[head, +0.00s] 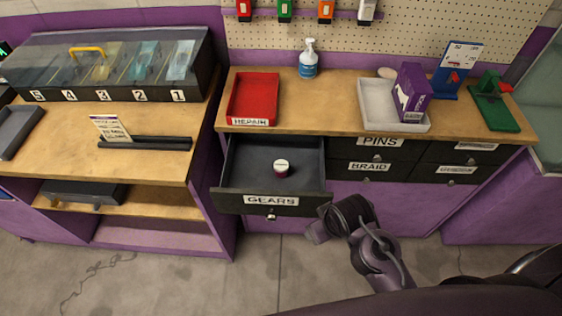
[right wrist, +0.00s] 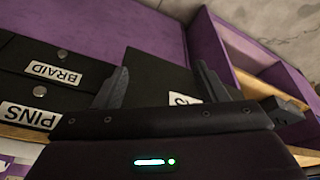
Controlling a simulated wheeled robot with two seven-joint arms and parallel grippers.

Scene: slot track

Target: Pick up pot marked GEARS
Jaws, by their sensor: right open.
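A small pot (head: 281,168) with a white lid and a dark purple body stands upright in the open drawer (head: 240,177) labelled GEARS. The marking on its lid is too small to read. My right gripper (head: 317,233) is in front of the drawer's right front corner, apart from the pot. In the right wrist view my right gripper (right wrist: 161,82) has its two fingers spread with nothing between them. The dark drawer front with part of a white label shows behind them; the pot is not visible there. My left gripper is not in view.
Closed drawers labelled PINS (head: 380,142) and BRAID (head: 369,167) are right of the open drawer. On the counter above are a red REPAIR tray (head: 254,97), a spray bottle (head: 308,60) and a grey tray (head: 372,104) with a purple box (head: 411,92).

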